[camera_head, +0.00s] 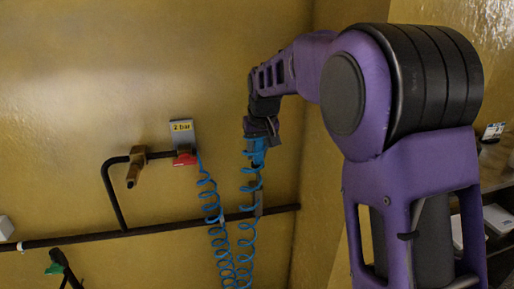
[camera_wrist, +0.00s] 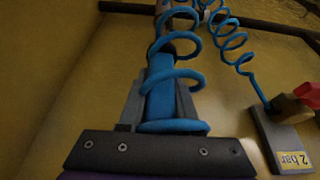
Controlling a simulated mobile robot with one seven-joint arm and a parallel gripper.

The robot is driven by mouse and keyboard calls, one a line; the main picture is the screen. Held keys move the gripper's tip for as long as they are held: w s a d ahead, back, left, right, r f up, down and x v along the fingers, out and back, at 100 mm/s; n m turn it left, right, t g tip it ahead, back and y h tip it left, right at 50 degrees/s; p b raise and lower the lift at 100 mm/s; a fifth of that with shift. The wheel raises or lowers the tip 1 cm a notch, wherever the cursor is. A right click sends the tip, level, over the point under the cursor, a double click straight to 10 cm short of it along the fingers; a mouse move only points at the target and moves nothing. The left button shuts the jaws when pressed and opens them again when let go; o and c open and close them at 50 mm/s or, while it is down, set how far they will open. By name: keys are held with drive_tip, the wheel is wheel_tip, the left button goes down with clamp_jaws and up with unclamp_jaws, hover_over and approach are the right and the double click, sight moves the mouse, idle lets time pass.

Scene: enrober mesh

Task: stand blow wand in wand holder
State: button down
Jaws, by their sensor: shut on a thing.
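The blow wand is a blue body (camera_head: 257,152) with a coiled blue hose, held off the wall to the right of the valve in the head view. My gripper (camera_head: 260,137) is shut on it. In the wrist view the blue body (camera_wrist: 160,88) sits between the two grey fingers, and hose coils loop around and past it. Its nozzle cannot be made out. A narrow grey piece (camera_head: 259,203) at the wall pipe, partly behind the coils, may be the wand holder; I cannot tell for sure.
A dark pipe (camera_head: 150,229) runs along the yellow wall. A second hose run (camera_head: 211,205) hangs close by. Shelves stand far right.

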wheel_tip(320, 180, down, 6)
drive_tip(key=shift+f, duration=0.15)
idle(1.0)
drive_tip(key=c, duration=0.5)
unclamp_jaws()
drive_tip(key=p+v, duration=0.2)
drive_tip(key=v, duration=1.5)
drive_tip(key=shift+r+p, duration=0.2)
drive_tip(key=shift+p, duration=0.1)
